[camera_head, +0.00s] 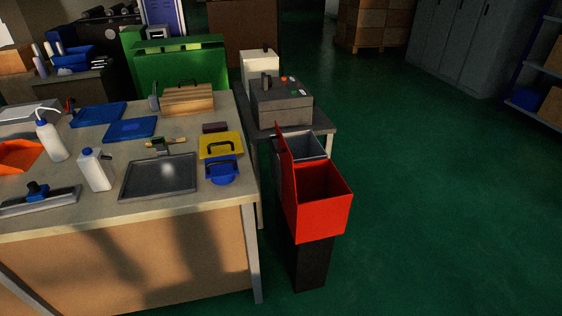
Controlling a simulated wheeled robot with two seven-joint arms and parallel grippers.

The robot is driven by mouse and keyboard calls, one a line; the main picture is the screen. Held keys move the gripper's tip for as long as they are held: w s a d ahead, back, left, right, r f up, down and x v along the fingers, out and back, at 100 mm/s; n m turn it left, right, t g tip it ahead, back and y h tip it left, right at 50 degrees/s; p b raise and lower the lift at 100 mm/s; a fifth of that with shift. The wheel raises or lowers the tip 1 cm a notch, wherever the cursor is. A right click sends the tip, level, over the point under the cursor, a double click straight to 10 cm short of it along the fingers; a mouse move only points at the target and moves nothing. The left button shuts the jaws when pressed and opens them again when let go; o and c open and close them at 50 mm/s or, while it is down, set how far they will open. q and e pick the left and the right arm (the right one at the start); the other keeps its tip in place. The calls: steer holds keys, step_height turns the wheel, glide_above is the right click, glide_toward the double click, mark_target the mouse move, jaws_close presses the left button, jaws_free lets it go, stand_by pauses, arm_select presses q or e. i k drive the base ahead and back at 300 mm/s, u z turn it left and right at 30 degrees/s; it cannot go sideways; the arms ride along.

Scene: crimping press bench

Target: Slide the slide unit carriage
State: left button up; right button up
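What looks like the slide unit (62,198) is a low, long metal rail on the bench at the left front, close to the front edge. Its carriage appears to be the dark block with a blue knob (37,189) on top, near the middle of the visible rail. The left end of the unit runs to the picture's edge. Neither of my grippers shows in the head view, so nothing is seen touching the carriage.
A white bottle (95,172) stands right of the slide unit, and an orange bin (18,156) lies behind it. A dark tray (158,177) sits further right. A red bin (322,216) stands beyond the bench's right end. Green floor (430,200) on the right is clear.

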mark_target(37, 192)
steer(key=u, duration=1.7)
